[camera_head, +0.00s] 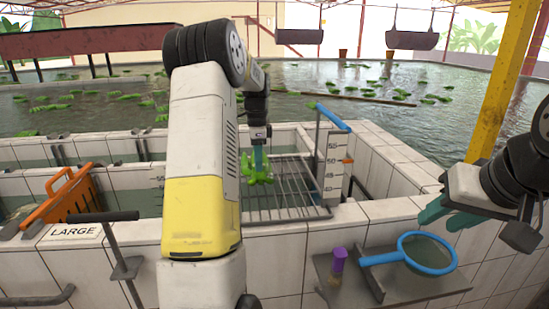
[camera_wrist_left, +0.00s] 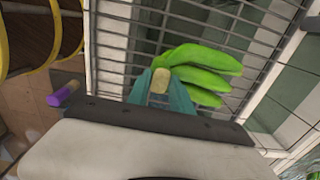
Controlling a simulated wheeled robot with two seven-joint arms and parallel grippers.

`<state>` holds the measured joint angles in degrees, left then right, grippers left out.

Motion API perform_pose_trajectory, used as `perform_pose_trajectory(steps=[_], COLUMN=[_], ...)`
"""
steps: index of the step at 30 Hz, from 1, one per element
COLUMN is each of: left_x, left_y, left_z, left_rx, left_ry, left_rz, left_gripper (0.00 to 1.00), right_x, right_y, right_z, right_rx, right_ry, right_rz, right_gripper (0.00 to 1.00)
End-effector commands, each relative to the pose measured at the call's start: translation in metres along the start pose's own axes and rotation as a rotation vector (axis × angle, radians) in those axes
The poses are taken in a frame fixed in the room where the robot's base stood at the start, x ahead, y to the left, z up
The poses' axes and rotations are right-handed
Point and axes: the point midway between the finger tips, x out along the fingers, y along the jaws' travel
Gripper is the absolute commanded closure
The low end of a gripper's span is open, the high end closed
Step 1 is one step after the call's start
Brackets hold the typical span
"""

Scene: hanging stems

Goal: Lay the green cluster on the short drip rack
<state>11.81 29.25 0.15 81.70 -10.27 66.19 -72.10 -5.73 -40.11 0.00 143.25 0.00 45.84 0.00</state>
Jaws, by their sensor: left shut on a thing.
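The green cluster (camera_head: 257,175) looks like a small bunch of green bananas with a tan stem end. My left gripper (camera_head: 259,157) is shut on that stem, and the fruit hangs below the fingers in the head view. In the left wrist view the teal fingers (camera_wrist_left: 162,92) pinch the stem, and the cluster (camera_wrist_left: 205,68) spreads out beyond them. The metal-barred drip rack (camera_head: 290,205) lies under the cluster; whether they touch I cannot tell. My right gripper (camera_head: 450,215) is empty, its teal fingers apart, at the right.
A blue-rimmed net (camera_head: 427,253) and a purple-capped bottle (camera_head: 338,262) are on a grey shelf at the front. An orange crate (camera_head: 62,197) stands at left by the "LARGE" label (camera_head: 74,231). A depth scale (camera_head: 334,165) and blue-topped post (camera_head: 333,117) stand beside the rack.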

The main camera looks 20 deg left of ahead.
Motion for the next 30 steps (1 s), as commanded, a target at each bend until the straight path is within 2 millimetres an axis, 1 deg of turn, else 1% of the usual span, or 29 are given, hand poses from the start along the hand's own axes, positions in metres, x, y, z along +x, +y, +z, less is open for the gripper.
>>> perform_pose_trajectory(steps=[11,30], left_x=[-0.001,0.012], left_y=[-0.001,0.000], left_z=[0.000,0.000], left_rx=[0.000,-0.001], left_ry=[0.001,0.000], left_rz=[-0.005,-0.001], left_gripper=[1.00,1.00], right_x=[0.000,0.000], right_y=[0.000,0.000], right_z=[0.000,0.000], right_rx=[0.000,0.000], right_ry=[0.000,0.000], right_rz=[0.000,0.000], right_gripper=[0.64,0.64])
